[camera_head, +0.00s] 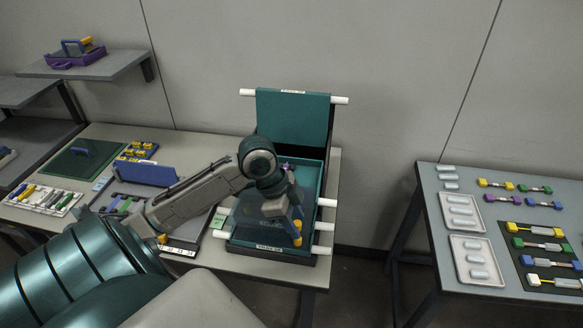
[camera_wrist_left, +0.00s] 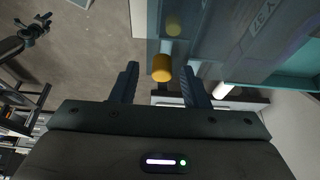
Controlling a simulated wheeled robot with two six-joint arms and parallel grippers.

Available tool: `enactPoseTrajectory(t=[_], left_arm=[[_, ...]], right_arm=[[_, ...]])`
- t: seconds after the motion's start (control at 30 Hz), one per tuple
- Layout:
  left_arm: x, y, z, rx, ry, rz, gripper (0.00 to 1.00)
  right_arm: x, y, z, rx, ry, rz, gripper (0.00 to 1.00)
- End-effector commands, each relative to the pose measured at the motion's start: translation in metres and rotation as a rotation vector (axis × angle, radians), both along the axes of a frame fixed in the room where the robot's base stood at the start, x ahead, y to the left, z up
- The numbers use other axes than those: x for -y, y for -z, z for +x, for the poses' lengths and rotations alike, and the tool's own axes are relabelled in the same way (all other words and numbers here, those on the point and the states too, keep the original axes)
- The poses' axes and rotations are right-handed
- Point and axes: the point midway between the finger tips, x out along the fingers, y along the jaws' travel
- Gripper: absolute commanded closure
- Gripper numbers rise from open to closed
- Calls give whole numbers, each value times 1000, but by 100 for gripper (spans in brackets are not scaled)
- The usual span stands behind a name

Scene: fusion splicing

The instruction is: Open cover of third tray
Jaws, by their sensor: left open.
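A teal tray stack (camera_head: 326,180) stands on the middle table, with a raised teal panel (camera_head: 292,115) upright at its back. The upper tray lies open, with a clear cover (camera_head: 255,225) over its front part and a label strip on the front edge. My left gripper (camera_head: 297,226) is over the front right of the tray, partly hidden by its own wrist. In the left wrist view its fingers (camera_wrist_left: 162,88) are open, with a yellow knob (camera_wrist_left: 162,67) between their tips and a gap on each side. My right gripper is not in view.
White handle rods (camera_head: 325,202) stick out from the stack's sides. A blue upright panel (camera_head: 147,174) and a green mat (camera_head: 82,160) are to the left. A right-hand table (camera_head: 430,185) holds white trays and coloured connectors, with a floor gap between the tables.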

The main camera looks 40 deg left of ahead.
Motion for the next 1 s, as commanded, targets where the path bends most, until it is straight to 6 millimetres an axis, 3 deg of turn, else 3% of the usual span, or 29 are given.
enactPoseTrajectory(t=[0.87,1.0], left_arm=[[-27,-74,-17,1,0,7,59],[-31,-83,-20,-5,-3,8,59]], right_arm=[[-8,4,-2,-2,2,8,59],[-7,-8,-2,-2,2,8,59]])
